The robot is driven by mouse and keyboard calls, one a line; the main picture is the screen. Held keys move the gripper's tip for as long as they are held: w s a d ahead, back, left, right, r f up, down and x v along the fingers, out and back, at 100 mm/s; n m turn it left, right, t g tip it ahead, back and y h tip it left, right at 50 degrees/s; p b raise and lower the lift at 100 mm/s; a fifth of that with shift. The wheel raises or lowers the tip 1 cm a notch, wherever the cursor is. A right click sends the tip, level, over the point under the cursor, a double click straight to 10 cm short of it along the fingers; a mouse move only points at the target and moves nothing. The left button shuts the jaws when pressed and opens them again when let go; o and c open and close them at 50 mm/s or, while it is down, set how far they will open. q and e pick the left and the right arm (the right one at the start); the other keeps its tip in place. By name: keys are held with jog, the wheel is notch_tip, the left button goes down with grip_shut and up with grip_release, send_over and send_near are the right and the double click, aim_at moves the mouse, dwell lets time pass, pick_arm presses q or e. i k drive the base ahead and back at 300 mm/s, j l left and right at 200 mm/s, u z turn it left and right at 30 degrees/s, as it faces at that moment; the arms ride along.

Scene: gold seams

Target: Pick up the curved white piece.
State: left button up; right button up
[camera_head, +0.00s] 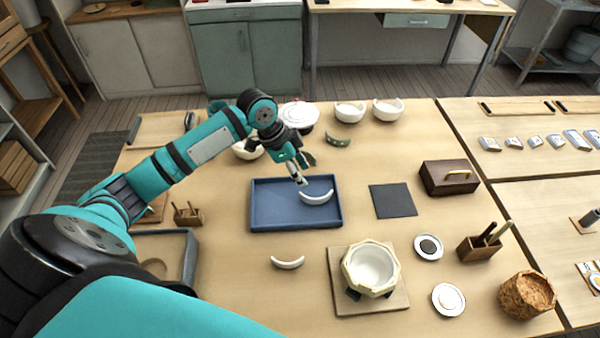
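A curved white piece (317,198) lies in the right part of the blue tray (270,222), near the middle of the table. Another curved white piece (287,263) lies on the bare table in front of the tray. My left gripper (304,172) is over the tray, just behind and above the piece in it. Its fingers look spread apart, with nothing between them. Whether a fingertip touches the piece I cannot tell. My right gripper is not in view.
A white bowl with gold seams (370,267) stands on a wooden board at the front. A dark square mat (392,201) and a brown box (449,177) are right of the tray. White bowls (349,111) and a green curved piece (338,141) are behind it.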

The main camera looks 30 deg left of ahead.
aim_at(294, 264)
jog(key=u, duration=1.1)
